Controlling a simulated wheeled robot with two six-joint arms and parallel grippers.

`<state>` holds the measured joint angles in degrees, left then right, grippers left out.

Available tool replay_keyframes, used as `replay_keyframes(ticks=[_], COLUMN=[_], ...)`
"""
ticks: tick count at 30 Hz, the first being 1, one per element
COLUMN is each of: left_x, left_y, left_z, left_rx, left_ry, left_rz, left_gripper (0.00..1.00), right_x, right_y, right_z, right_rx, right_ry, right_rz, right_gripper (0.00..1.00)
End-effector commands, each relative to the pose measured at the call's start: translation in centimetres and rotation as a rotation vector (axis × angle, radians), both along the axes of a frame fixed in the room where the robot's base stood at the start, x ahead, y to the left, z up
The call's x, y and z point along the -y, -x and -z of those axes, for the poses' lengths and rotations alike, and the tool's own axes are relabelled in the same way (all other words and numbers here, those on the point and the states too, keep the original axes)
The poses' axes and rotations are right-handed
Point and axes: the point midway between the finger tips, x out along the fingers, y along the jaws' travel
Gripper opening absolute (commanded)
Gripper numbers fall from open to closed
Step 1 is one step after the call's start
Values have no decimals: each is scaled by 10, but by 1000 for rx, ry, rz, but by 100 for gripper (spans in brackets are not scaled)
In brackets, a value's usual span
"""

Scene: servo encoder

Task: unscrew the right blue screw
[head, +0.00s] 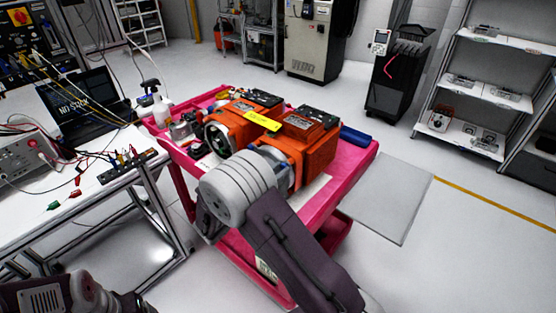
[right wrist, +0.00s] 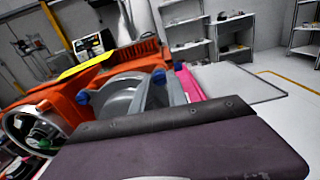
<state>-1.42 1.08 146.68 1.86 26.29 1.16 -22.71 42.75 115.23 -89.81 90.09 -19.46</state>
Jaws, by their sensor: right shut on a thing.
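The orange servo motor (head: 308,140) lies on the pink cart, with a second orange motor (head: 232,122) beside it on the left. In the right wrist view a left blue screw (right wrist: 83,97) sits on the rim of the grey round end (right wrist: 115,96). The right blue screw (right wrist: 158,77) shows right of it, at the grey fingers of my right gripper (right wrist: 166,90). My right gripper is shut on this screw; the tip contact is partly hidden. In the head view my grey wrist covers the gripper and the screws. Only part of my left arm shows, at the lower left.
The pink cart (head: 352,178) also holds a yellow label (head: 262,121) on the motors, a blue item (head: 357,136) and small parts at the left. A workbench (head: 45,212) with laptop and cables stands close on the left.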

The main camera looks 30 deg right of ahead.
Motion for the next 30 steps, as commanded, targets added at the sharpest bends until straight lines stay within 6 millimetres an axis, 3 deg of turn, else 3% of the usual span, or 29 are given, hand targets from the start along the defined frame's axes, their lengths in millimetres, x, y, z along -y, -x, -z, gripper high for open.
replay_keyframes(ticks=[1, 12, 30], left_x=[0, 0, 0], left_y=[0, 0, 0], left_z=[-16, -64, -120], left_rx=[0, 0, 0], left_ry=[0, 0, 0], left_rz=[0, 0, 0], left_gripper=[79, 79, 79], right_x=[0, 0, 1], right_y=[0, 0, 0], right_z=[-8, -7, -5], right_rx=[-41, -363, -886], right_ry=[19, 153, 369], right_rz=[1, 2, 3], right_gripper=[0, 0, 0])
